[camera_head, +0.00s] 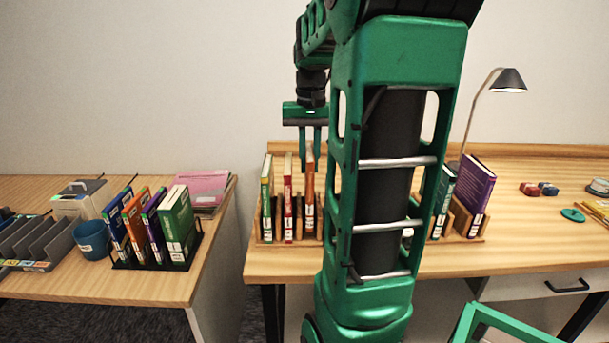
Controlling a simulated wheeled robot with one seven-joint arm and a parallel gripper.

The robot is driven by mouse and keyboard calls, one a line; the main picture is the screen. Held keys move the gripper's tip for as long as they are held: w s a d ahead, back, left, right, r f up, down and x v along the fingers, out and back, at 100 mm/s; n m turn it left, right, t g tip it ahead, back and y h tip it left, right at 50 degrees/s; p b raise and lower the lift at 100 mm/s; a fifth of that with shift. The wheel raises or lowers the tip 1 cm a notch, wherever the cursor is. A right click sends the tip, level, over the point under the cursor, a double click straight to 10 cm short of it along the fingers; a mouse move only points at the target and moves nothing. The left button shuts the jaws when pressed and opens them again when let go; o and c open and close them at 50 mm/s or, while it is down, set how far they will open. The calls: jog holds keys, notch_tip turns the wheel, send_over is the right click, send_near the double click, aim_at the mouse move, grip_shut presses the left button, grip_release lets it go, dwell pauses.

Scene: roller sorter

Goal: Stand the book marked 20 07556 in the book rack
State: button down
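My gripper (310,158) points straight down over the wooden book rack (265,238) on the right table. Its two fingers lie close on both sides of the upper part of an orange book (309,192) and look shut on it. This book is upright at the rack, and its top and bottom sit slightly higher than those of the red book (288,195) and the green book (266,190) to its left. Whether its bottom touches the rack is unclear. The spine marks are too small to read, so I cannot tell which book is 20 07556. My arm hides the rack's middle.
A teal book (444,205) and a purple book (474,195) stand at the rack's right end. On the left table, a black rack (199,240) holds several books beside a blue cup (93,240). A lamp (508,80) stands behind. A floor gap separates the tables.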

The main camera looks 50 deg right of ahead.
jog(key=shift+f, duration=1.65)
jog(key=c, duration=1.7)
grip_release()
jog(key=shift+f, duration=0.1)
notch_tip(320, 180, up, 12)
jog(key=shift+r, duration=0.1)
